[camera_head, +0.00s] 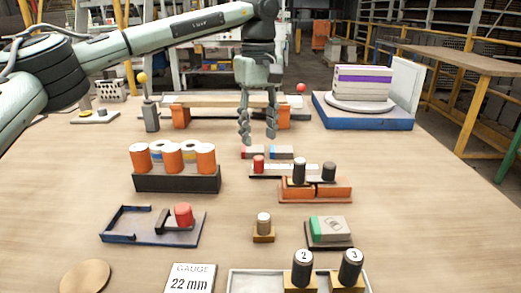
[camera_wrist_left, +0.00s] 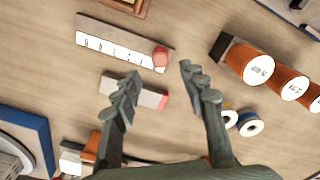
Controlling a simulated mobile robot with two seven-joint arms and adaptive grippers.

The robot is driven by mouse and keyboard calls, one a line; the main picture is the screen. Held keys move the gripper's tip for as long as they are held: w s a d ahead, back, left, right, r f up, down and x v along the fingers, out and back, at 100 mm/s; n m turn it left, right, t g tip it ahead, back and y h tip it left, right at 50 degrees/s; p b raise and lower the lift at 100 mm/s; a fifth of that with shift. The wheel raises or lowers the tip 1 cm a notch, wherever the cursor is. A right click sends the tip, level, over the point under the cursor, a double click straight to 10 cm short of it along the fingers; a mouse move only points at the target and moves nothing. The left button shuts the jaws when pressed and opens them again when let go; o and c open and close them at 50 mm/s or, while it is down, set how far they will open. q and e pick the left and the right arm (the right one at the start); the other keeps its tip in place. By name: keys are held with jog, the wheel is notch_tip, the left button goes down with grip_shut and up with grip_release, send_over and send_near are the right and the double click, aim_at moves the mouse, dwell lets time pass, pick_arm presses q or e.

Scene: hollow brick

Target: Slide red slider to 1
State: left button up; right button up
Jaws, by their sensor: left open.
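The red slider (camera_head: 258,163) is a small upright red knob at the left end of a grey track with a white scale strip (camera_head: 300,169). In the left wrist view, the red slider (camera_wrist_left: 160,57) stands at the right end of the scale strip (camera_wrist_left: 108,47). The marks on the strip are too small to read surely. My left gripper (camera_head: 258,138) is open and empty, pointing down above and behind the slider. In the left wrist view, its fingertips (camera_wrist_left: 160,80) are spread, with the slider beyond them and apart from both. My right gripper is in neither view.
A rack of orange cylinders (camera_head: 176,182) stands left of the track. An orange base (camera_head: 315,194) with dark knobs sits close in front at the right. Bare wood lies right of these.

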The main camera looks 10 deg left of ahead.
aim_at(259, 157)
pick_arm(q)
notch_tip(259, 157, down, 6)
jog(key=shift+f, duration=0.1)
grip_shut()
dwell(0.5)
